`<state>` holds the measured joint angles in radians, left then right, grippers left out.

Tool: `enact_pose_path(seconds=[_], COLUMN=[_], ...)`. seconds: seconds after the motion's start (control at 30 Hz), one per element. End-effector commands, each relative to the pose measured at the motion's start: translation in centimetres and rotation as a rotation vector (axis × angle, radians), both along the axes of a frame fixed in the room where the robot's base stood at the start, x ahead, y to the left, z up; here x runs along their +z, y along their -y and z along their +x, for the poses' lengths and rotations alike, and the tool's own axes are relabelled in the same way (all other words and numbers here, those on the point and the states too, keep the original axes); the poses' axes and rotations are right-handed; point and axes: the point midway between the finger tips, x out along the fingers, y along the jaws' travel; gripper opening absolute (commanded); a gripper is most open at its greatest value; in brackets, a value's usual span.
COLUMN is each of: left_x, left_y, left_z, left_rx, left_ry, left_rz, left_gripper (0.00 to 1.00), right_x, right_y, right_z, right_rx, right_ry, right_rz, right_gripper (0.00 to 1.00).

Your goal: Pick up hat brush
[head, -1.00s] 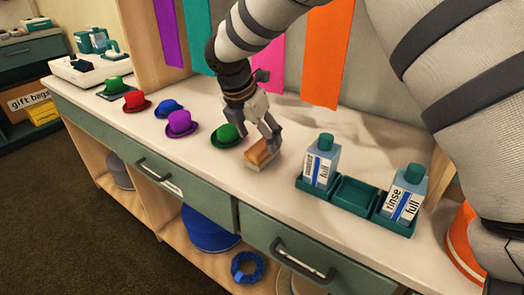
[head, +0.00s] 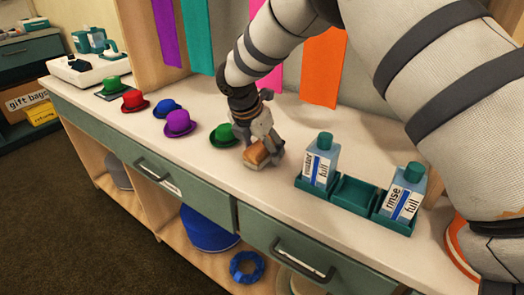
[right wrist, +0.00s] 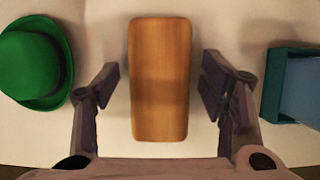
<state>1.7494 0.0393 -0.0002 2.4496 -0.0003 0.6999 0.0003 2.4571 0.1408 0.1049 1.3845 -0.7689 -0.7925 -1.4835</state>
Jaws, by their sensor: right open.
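The hat brush (head: 257,154) has a wooden back and a pale lower edge. It lies on the white counter between a green hat and the bottle tray. In the right wrist view the brush's wooden back (right wrist: 160,80) fills the middle. My right gripper (head: 262,146) is over the brush. In the right wrist view its open fingers (right wrist: 160,88) stand on either side of the brush, with a gap showing on each side. My left gripper is not in view.
The nearest green hat (head: 222,135) stands just left of the brush. The green tray (head: 350,210) with bottles (head: 319,160) stands to the right. Purple (head: 179,123), blue and red hats stand farther left. The counter (head: 243,182) in front of the brush is clear.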

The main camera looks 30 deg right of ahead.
Motion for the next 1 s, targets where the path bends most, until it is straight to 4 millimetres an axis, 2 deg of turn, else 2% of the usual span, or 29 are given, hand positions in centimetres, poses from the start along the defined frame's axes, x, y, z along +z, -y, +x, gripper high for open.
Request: enact_pose_path(seconds=[0.23,0.47,0.5,0.77,0.87,1.0], left_x=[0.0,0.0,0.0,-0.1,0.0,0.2], left_y=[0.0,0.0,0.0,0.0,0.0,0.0], left_z=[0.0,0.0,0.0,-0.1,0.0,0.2], left_rx=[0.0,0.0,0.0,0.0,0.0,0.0], left_ry=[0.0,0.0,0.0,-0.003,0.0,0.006], left_rz=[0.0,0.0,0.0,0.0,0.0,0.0], left_gripper=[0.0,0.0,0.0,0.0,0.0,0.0], right_x=[-0.1,-0.1,-0.1,0.1,2.0,6.0], right_y=[0.0,0.0,0.0,0.0,0.0,0.0], right_z=[0.0,0.0,0.0,0.0,0.1,0.1], right_rx=[0.0,0.0,0.0,0.0,-0.001,0.0], right_ry=[0.0,0.0,0.0,0.0,0.006,0.007], right_rz=[0.0,0.0,0.001,0.001,0.001,0.002], right_gripper=[0.65,0.13,0.11,0.11,0.11,0.11])
